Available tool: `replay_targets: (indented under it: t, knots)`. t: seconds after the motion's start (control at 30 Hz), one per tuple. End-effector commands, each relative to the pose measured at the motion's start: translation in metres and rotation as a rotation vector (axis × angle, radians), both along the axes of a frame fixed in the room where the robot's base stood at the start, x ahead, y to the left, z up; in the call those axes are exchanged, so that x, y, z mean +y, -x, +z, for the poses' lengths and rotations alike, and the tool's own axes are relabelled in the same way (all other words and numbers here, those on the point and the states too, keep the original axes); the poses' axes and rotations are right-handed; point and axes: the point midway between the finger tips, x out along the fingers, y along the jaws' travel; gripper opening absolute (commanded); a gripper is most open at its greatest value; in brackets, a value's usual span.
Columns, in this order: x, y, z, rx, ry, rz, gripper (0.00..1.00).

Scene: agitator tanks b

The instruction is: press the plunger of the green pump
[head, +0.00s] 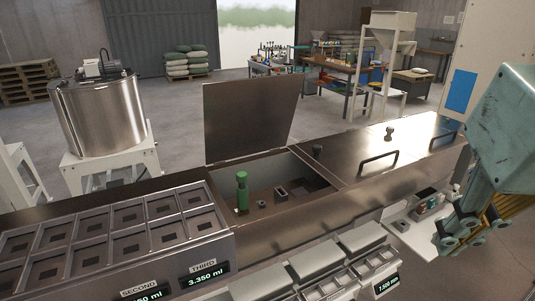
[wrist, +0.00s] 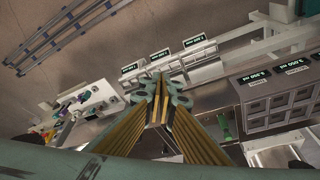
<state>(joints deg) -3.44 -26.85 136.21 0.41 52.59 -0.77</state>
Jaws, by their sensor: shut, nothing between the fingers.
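The green pump (head: 242,191) stands upright in the open compartment of the dark bench, its rounded green top above the well's floor. A green shape that appears to be the same pump shows in the wrist view (wrist: 225,129), right of my fingers. My gripper (head: 458,232) is at the far right of the head view, well apart from the pump, over the bench's front side. In the wrist view my gripper (wrist: 160,88) has its fingers together and empty. The finer parts of the plunger are too small to tell.
A raised lid (head: 250,118) stands behind the compartment. A closed lid with a handle (head: 378,161) lies to its right. A divided tray (head: 118,232) is at left, with displays and small bins (head: 318,262) along the front. A steel tank (head: 100,115) stands behind.

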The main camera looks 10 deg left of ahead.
Motion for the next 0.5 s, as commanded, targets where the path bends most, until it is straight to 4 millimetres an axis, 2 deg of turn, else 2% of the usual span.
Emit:
replay_targets:
  t: [0.5]
  knots:
    - [0.031, -0.072, 0.034, 0.029, -0.002, 0.073, 0.0]
